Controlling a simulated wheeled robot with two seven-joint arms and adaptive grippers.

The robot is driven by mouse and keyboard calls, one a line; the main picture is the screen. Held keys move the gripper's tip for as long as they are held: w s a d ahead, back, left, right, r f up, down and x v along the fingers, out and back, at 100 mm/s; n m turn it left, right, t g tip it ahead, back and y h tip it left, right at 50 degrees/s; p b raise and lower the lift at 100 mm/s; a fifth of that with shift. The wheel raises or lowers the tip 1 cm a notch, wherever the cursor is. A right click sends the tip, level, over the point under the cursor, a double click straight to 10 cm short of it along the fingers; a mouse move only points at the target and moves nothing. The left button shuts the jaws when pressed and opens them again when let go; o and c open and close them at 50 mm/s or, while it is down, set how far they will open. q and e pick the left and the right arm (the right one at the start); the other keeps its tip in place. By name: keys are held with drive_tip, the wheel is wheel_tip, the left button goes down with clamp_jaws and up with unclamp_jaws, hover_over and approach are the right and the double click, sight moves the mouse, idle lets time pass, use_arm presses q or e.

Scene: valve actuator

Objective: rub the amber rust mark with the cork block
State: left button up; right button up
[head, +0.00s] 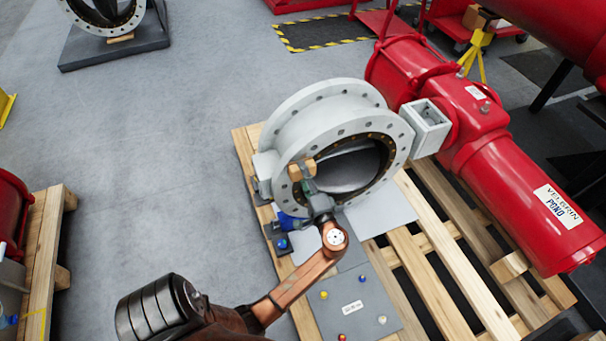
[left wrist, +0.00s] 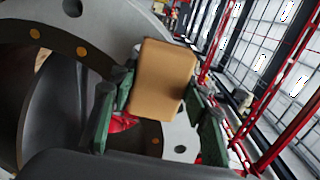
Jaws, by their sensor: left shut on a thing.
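The cork block (head: 301,169) is a small tan block at the left side of the grey valve ring's face (head: 398,136). My left gripper (head: 306,181) is shut on it; in the left wrist view the green fingers (left wrist: 158,92) hold the cork block (left wrist: 163,75) from both sides. The block overlaps the flange (left wrist: 100,75) in that view; I cannot tell whether they touch. Small amber round spots (left wrist: 82,50) dot the flange's inner ring. I cannot pick out the amber rust mark for sure; the block and gripper cover part of the flange. My right gripper is not in view.
The valve stands on a wooden pallet (head: 445,262), joined to a large red actuator (head: 485,140) on the right. A grey panel (head: 350,291) with several coloured knobs lies in front. Another pallet (head: 42,262) is at left. The grey floor (head: 160,140) left of the valve is clear.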

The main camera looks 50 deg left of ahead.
sight(311, 167)
use_arm(q)
drive_tip(key=shift+x, duration=1)
drive_tip(key=shift+w+r, duration=0.1)
drive_tip(key=shift+w+d+r+p, duration=0.2)
drive_tip(key=shift+w+d+r, duration=0.05)
drive_tip(key=shift+w+r, duration=0.4)
drive_tip(key=shift+w+d+r+p, duration=0.25)
drive_tip(key=shift+w+r, duration=0.25)
drive_tip(key=shift+r, duration=0.15)
drive_tip(key=shift+w+d+r+p, duration=0.15)
drive_tip(key=shift+w+r+p, duration=0.2)
drive_tip(key=shift+w+r, duration=0.9)
drive_tip(key=shift+s+a+f+b, duration=0.2)
drive_tip(key=shift+s+f, duration=0.65)
drive_tip(key=shift+f, duration=0.05)
drive_tip(key=shift+s+a+f+b, duration=0.15)
drive_tip(key=shift+s+a+f, duration=0.1)
drive_tip(key=shift+s+f, duration=0.65)
drive_tip(key=shift+s+a+f+b, duration=0.2)
drive_tip(key=shift+s+f, duration=0.6)
drive_tip(key=shift+f, duration=0.1)
drive_tip(key=shift+d, duration=0.15)
drive_tip(key=v, duration=0.5)
drive_tip(key=shift+s+d+p, duration=0.1)
drive_tip(key=shift+d+p, duration=0.25)
drive_tip(key=shift+d, duration=0.05)
